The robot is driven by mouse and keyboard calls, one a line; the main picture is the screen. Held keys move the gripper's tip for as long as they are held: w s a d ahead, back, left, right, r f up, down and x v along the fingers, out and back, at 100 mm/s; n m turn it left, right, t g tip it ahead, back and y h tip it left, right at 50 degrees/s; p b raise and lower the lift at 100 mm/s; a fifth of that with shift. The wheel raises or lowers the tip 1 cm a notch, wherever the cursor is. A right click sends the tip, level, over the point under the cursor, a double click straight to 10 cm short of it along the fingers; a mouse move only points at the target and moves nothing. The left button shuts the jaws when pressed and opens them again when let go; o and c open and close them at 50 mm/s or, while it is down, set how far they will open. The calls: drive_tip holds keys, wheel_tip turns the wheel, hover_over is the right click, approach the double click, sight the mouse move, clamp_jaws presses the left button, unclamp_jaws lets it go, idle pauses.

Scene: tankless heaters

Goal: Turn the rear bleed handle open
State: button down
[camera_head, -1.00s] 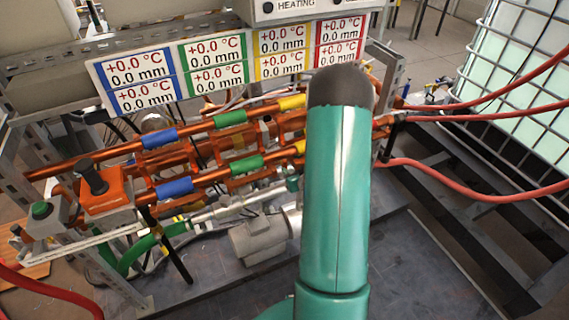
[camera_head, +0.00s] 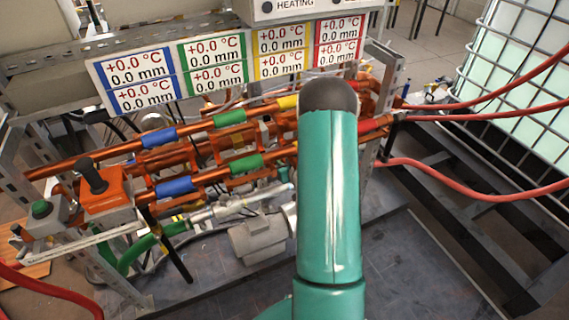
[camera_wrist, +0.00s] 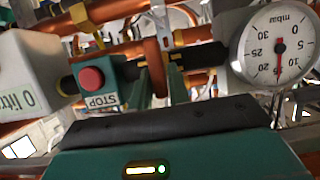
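In the wrist view, an upright copper-coloured piece (camera_wrist: 156,66) stands near the middle, just beyond the dark front edge of my gripper's body. It may be the rear bleed handle, but I cannot be sure. Slim green parts, possibly the fingers of my gripper (camera_wrist: 160,86), show on either side of its lower end. Whether they touch it or how far apart they are is unclear. In the head view, my teal arm covers the right part of the pipe rack and hides my gripper and whatever is in front of it.
The wrist view shows a red STOP button (camera_wrist: 91,79) left of the copper piece, a round gauge (camera_wrist: 274,46) at right and a white container (camera_wrist: 28,75) at left. In the head view, copper pipes (camera_head: 103,156) run below the display panel (camera_head: 215,77); red hoses (camera_head: 480,187) cross at right.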

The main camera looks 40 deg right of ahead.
drive_tip(key=shift+a, duration=0.1)
drive_tip(key=shift+w+a+f+n+t+h, duration=0.1)
drive_tip(key=shift+a+f+n+h, duration=0.15)
drive_tip(key=shift+n+h, duration=1.4)
drive_tip(key=shift+w+a+f+n+t+h, duration=0.15)
drive_tip(key=shift+n+h, duration=0.6)
drive_tip(key=shift+n, duration=1.65)
drive_tip(key=shift+s+a+f+n+t+h, duration=0.1)
drive_tip(key=shift+a+f+n+h, duration=0.2)
drive_tip(key=shift+n+h, duration=1.35)
drive_tip(key=shift+d+n+y, duration=0.1)
drive_tip(key=shift+n+y, duration=0.35)
drive_tip(key=shift+n, duration=0.05)
drive_tip(key=c, duration=1.4)
unclamp_jaws()
drive_tip(key=shift+c, duration=0.2)
drive_tip(key=v, duration=1.3)
drive_tip(key=shift+s+a, duration=0.3)
